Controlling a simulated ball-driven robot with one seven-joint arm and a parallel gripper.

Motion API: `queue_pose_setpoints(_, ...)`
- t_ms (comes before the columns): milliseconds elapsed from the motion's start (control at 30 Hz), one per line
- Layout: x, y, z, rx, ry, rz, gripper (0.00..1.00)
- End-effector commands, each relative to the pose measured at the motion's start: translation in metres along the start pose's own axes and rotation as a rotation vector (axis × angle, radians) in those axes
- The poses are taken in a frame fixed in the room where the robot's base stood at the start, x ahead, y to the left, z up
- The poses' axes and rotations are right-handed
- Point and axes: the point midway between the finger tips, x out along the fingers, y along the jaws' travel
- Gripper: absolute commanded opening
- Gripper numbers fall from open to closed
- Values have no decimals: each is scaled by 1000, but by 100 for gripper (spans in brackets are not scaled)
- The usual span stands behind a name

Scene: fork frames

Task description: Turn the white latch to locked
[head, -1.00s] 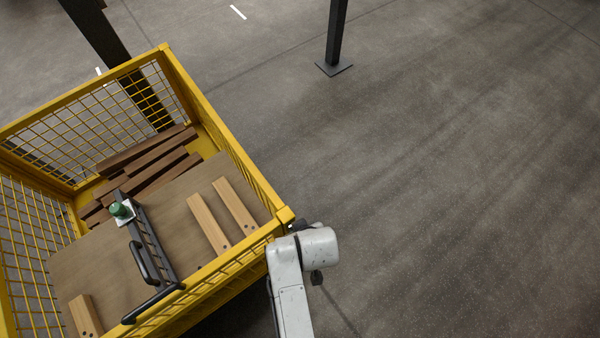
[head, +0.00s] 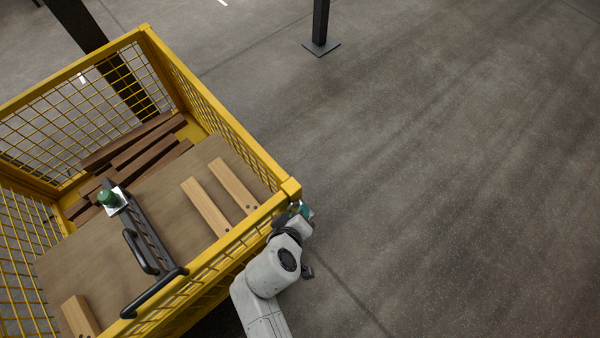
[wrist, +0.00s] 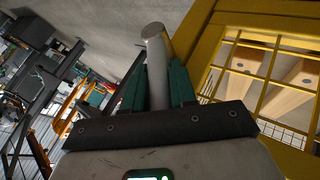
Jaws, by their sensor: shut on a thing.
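The white latch (wrist: 155,50) shows in the wrist view as a pale, round-ended bar. It stands between the two green fingers of my gripper (wrist: 157,85), which is shut on it, close beside the yellow corner post of the cage. In the head view my gripper (head: 303,211) is at the outer side of the cage's near right corner. The latch is hidden there behind the wrist and the post. Whether it stands at locked or unlocked cannot be told.
A dark post (head: 320,25) stands farther back. The floor to the right is clear.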

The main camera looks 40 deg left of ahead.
Motion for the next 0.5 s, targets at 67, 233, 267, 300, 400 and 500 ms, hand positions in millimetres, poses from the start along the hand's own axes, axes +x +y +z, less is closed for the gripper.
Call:
queue_pose_setpoints(67, 7, -11, 6, -24, 13, 54, 0)
queue_pose_setpoints(233, 8, -18, 7, -71, 38, 168, 0)
queue_pose_setpoints(267, 8, -20, 8, -78, 41, 188, 0)
queue_pose_setpoints(300, 8, -21, 8, -88, 47, 213, 0)
queue_pose_setpoints(400, 9, -25, 10, -115, 59, 277, 0)
queue_pose_setpoints(500, 10, -29, 10, -141, 74, 338, 0)
